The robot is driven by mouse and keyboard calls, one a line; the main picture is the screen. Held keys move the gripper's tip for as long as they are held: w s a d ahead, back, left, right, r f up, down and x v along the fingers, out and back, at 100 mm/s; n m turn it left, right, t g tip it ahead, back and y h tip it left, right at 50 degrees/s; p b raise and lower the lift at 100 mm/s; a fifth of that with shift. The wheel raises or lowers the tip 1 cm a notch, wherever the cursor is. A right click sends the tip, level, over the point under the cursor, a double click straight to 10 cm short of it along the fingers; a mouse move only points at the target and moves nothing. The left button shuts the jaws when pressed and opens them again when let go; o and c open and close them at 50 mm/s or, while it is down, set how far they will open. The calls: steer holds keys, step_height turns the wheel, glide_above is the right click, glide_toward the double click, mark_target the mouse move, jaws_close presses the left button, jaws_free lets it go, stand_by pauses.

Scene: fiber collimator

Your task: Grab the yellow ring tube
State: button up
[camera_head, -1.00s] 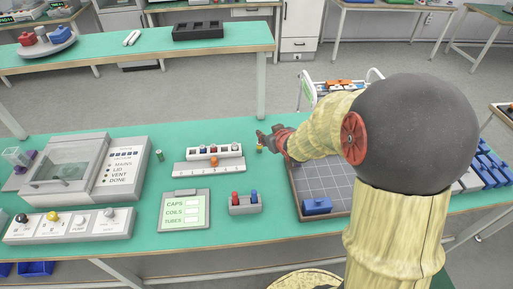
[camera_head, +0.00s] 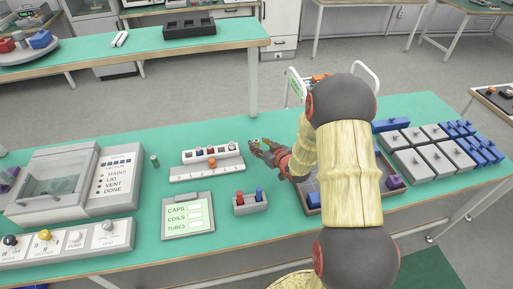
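A small tube with a yellowish-green end (camera_head: 257,142) is on the green bench top, right of the white rack. It is tiny in view, and its ring is hard to make out. My gripper (camera_head: 257,147), dark with reddish parts, is right at this tube, with its fingertips beside or around it. Whether the fingers touch or grip the tube cannot be told. Another small, grey-green tube (camera_head: 154,161) stands upright on the bench, left of the rack.
The white rack (camera_head: 207,165) with several coloured parts is left of my gripper. A small holder with red and blue pieces (camera_head: 250,201) and a labelled clipboard (camera_head: 188,213) lie in front. Bench beyond the gripper is clear.

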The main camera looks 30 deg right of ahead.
mark_target(258, 144)
steer(key=x, duration=0.3)
steer(key=shift+s+f+b, duration=0.1)
steer(key=shift+f+b, duration=0.15)
steer(key=shift+b, duration=0.15)
steer(key=shift+r, duration=0.1)
steer(key=c, duration=0.4)
jaws_close()
